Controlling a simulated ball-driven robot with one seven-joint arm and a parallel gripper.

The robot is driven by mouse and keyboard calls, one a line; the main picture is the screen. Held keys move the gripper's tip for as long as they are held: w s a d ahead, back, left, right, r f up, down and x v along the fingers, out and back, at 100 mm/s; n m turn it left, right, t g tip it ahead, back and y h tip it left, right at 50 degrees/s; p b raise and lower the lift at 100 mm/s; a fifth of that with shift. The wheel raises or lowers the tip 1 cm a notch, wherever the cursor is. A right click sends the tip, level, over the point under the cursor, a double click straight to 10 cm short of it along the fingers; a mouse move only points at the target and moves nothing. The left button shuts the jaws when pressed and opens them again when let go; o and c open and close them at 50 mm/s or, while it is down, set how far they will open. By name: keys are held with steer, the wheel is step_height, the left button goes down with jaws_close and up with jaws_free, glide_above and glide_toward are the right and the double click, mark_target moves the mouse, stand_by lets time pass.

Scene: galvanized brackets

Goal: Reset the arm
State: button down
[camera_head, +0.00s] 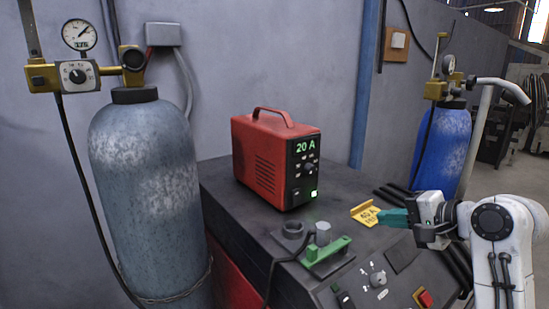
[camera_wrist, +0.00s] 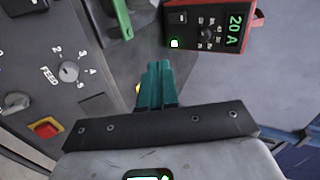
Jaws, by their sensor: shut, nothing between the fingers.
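My gripper (camera_head: 393,217) is at the right in the head view, its teal fingers pointing left above the dark machine top. In the wrist view the teal fingers (camera_wrist: 158,72) are pressed together with nothing between them. A yellow card (camera_head: 366,214) marked with "40 A" stands on the machine just left of the fingertips. In the wrist view a bit of yellow shows beside the fingers, mostly hidden by them. My white arm reaches in from the right edge.
A red welding unit (camera_head: 262,160) reading "20 A" stands on the dark machine (camera_head: 225,195). A green lever (camera_head: 327,250) and a feed knob (camera_head: 378,280) are in front. A grey cylinder (camera_head: 145,200) stands left, a blue cylinder (camera_head: 440,150) behind my arm.

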steer(key=s+f+n+g+h, duration=0.1)
steer(key=s+f, duration=0.4)
steer(key=f, duration=0.2)
steer(key=s+f+n+h, duration=0.1)
steer(key=s+f+n, duration=0.1)
steer(key=s+f, duration=0.3)
steer(key=s+f+n+g+h, duration=0.1)
steer(key=s+f+n+h, duration=0.1)
steer(key=s+f, duration=0.3)
steer(key=shift+a+f+g, duration=0.15)
steer(key=shift+a+f, duration=0.05)
steer(key=shift+f, duration=0.9)
steer(key=shift+a+f+g, duration=0.15)
steer(key=shift+a+f, duration=0.05)
steer(key=shift+f, duration=0.9)
steer(key=s+d+f+n+g+h, duration=0.1)
steer(key=s+f, duration=0.3)
steer(key=s, duration=0.5)
steer(key=s+d+f+n+g+h, duration=0.1)
steer(key=s+d+f+n+g, duration=0.1)
steer(key=s+f, duration=0.3)
steer(key=s+d+f+n+g+h, duration=0.1)
steer(key=s+f+g, duration=0.2)
steer(key=s, duration=1.1)
step_height(320, 180, down, 2)
steer(key=shift+d+f+n+g+h, duration=0.15)
steer(key=shift+d+n+g+h, duration=0.15)
steer(key=shift+g, duration=0.1)
steer(key=c, duration=1.9)
jaws_free()
